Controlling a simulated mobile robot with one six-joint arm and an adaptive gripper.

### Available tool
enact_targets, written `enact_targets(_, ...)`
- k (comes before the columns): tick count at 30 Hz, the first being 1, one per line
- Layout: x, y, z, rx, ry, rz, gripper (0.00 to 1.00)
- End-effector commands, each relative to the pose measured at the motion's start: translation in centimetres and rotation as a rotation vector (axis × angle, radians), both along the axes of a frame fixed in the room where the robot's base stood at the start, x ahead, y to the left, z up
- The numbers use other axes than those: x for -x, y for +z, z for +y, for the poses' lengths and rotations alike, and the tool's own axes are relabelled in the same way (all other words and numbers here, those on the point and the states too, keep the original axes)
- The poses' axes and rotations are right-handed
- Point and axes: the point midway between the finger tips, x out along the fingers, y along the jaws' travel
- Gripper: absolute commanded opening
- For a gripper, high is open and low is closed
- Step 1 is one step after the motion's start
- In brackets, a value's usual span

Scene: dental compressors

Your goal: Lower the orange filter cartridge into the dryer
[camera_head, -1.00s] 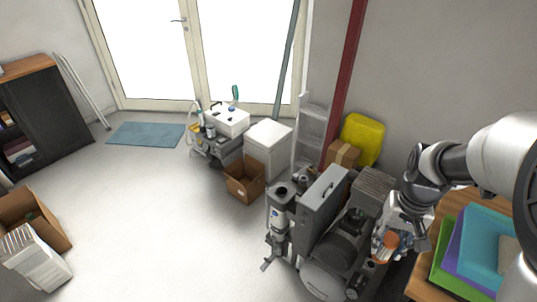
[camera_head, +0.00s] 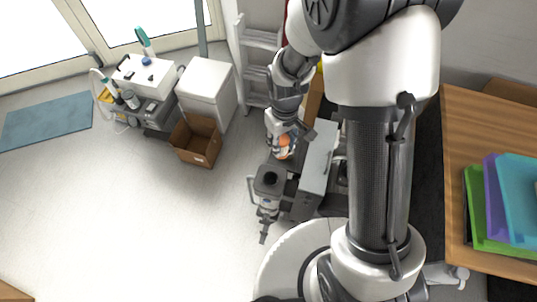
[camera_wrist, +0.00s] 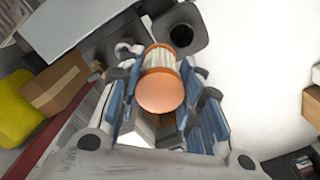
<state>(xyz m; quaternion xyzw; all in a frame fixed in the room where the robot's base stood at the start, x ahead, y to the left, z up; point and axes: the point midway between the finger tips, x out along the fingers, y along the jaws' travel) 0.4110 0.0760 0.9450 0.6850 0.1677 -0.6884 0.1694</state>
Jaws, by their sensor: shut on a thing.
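My gripper (camera_head: 287,135) is shut on the orange filter cartridge (camera_head: 285,149) and holds it in the air. In the wrist view the cartridge (camera_wrist: 161,92) has orange ends and a pale pleated middle, with blue-grey fingers on both sides. The dryer (camera_head: 269,181) is a grey upright unit with a dark round opening on top. In the head view the cartridge is just above and slightly right of that opening. In the wrist view the dryer's opening (camera_wrist: 181,35) lies beyond the cartridge's far end, slightly to its right. The cartridge appears outside the opening.
A tall grey cabinet (camera_head: 317,158) stands close to the dryer's right. An open cardboard box (camera_head: 196,140), a white cabinet (camera_head: 207,87) and a stepladder (camera_head: 258,60) stand behind it. Floor (camera_head: 130,220) at the left is clear. My arm hides much of the compressor area.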

Motion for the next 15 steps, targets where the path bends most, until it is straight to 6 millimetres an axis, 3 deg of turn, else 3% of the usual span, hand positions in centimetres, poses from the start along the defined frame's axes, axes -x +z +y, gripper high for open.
enact_targets(1, 1.1, -2.0, 1.0, 0.002, 0.069, 0.009, 0.08)
enact_targets(6, 3.0, -5.5, 2.9, 0.000, 0.226, 0.004, 0.08)
enact_targets(15, 3.4, -7.3, 3.3, -0.001, 0.266, -0.001, 0.08)
